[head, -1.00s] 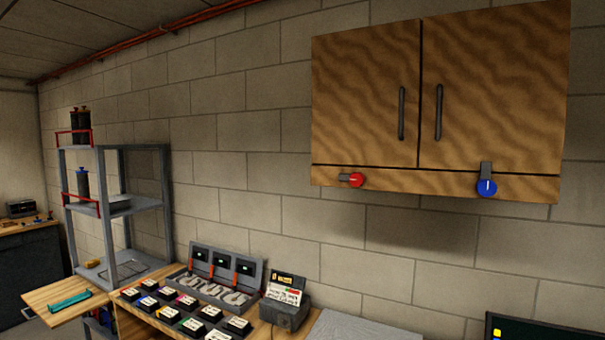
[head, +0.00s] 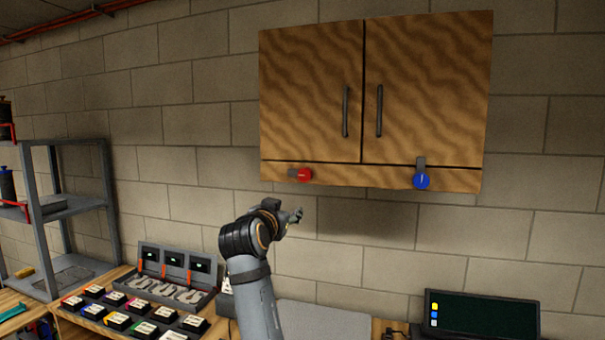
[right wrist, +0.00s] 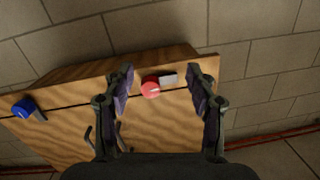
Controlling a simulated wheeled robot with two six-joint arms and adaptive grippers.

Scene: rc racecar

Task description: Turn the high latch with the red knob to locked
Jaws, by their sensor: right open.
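The latch with the red knob (head: 304,175) is on the lower strip of the wooden wall cabinet (head: 312,90). Its grey bar points left, level along the strip. My right gripper (head: 297,215) is open and empty, below the red knob in the head view. In the right wrist view both fingers of the gripper (right wrist: 160,82) stand wide apart. My left gripper is not in view.
A second latch with a blue knob (head: 421,181) is at the cabinet's right; its bar points up. Below are a bench with battery chargers (head: 175,270), a dark monitor (head: 482,315) and a grey shelf rack (head: 75,210). The wall space under the cabinet is free.

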